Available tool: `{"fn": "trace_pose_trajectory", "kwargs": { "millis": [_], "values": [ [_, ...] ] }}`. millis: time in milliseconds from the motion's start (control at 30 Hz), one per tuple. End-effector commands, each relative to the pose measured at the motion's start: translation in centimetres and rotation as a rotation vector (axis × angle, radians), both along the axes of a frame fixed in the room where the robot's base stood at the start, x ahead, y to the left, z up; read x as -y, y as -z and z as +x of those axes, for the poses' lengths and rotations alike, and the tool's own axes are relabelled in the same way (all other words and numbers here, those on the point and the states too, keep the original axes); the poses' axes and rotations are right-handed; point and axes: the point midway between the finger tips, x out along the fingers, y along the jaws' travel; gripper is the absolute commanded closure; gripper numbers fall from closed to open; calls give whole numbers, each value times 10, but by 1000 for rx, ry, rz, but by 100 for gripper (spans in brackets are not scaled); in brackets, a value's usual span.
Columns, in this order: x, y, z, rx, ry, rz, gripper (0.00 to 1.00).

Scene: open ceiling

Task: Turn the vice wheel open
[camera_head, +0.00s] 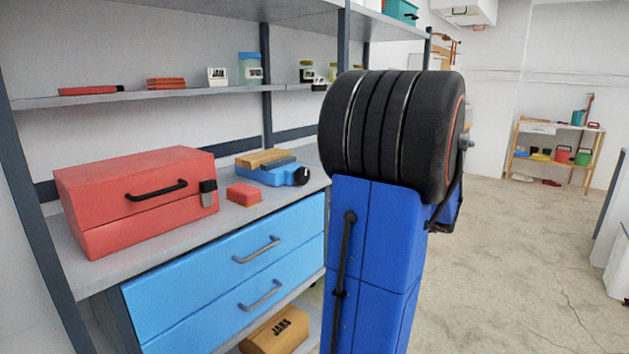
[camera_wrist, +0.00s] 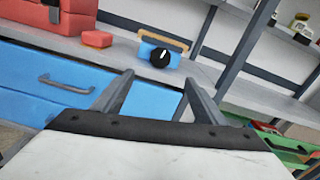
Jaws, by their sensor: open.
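The vice (camera_head: 272,174) is a small blue body with a wooden block (camera_head: 262,158) on top, standing on the grey workbench. Its wheel (camera_head: 301,176) is a round black knob at the right end. In the wrist view the vice (camera_wrist: 178,57) is ahead, and its black wheel (camera_wrist: 160,57) faces me with a short white mark near its top. My gripper (camera_wrist: 159,77) is open and empty. Its two grey fingers are spread, and the wheel appears between and beyond their tips, apart from them. My gripper cannot be made out in the head view.
A red toolbox (camera_head: 140,200) and a red block (camera_head: 244,194) stand left of the vice on the bench (camera_head: 228,220). Blue drawers with handles (camera_head: 235,285) are below. A dark shelf post (camera_wrist: 247,42) rises right of the vice. Open floor (camera_head: 520,260) lies at right.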

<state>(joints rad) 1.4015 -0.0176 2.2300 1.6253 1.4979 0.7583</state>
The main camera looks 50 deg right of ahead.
Motion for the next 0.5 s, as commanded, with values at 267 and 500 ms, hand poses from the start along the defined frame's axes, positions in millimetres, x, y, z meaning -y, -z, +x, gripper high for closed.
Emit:
{"fn": "trace_pose_trajectory", "kwargs": {
  "millis": [267,500],
  "values": [
    [2,2,0,-28,0,361,35],
    [1,2,6,-34,-2,432,35]
  ]
}}
